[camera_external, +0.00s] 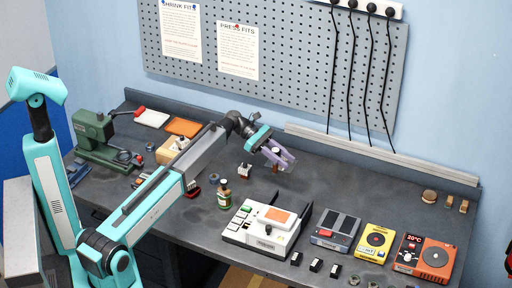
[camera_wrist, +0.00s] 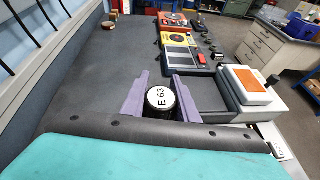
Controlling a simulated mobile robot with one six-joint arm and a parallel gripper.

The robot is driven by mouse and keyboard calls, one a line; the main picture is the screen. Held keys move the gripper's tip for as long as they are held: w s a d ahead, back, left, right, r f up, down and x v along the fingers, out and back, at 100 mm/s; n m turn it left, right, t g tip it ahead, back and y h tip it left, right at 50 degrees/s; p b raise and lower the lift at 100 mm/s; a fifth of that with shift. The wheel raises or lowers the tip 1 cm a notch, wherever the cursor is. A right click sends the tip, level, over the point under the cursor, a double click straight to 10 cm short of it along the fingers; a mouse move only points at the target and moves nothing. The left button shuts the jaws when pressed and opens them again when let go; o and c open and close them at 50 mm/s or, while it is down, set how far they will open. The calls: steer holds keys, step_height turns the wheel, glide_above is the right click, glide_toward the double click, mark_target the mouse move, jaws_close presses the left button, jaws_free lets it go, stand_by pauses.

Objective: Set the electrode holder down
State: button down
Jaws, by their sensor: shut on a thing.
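The electrode holder (camera_wrist: 160,98) is a dark cylinder with a white round top marked "E 63" in the wrist view. My gripper (camera_wrist: 160,88) has two purple fingers, one on each side of the holder, and is shut on it. In the external view my gripper (camera_external: 281,158) is over the back middle of the grey bench (camera_external: 345,185). Its fingers hide much of the holder there. I cannot tell whether the holder's bottom touches the bench.
A white device with an orange panel (camera_external: 268,228), a grey two-panel unit (camera_external: 335,232), a yellow unit (camera_external: 376,241) and an orange unit (camera_external: 425,257) line the front right. A small bottle (camera_external: 224,194) and a white-topped block (camera_external: 245,171) stand nearby. The back right bench is mostly clear.

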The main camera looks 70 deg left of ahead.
steer(key=w+a+f+n+t+y, duration=0.1)
steer(key=w+a+n+t+y, duration=0.15)
steer(key=a+n+y, duration=0.55)
steer(key=w+a+f+n+t+y, duration=0.1)
steer(key=a+f+n+t+y, duration=0.2)
steer(key=a, duration=0.8)
steer(key=s+a+r+n+g+y, duration=0.1)
steer(key=s+a+r+n+y, duration=0.1)
steer(key=s+a, duration=0.5)
steer(key=s+a+r+n+g+y, duration=0.2)
steer(key=s+a+n+y, duration=0.2)
steer(key=s+a, duration=0.4)
steer(key=a+y, duration=0.1)
steer(key=a, duration=0.5)
steer(key=shift+s+a+r+n+y, duration=0.2)
steer(key=shift+a+r+n+y, duration=0.1)
steer(key=shift+n+y, duration=0.1)
step_height(320, 180, down, 6)
steer(key=p, duration=0.1)
steer(key=shift+f, duration=0.15)
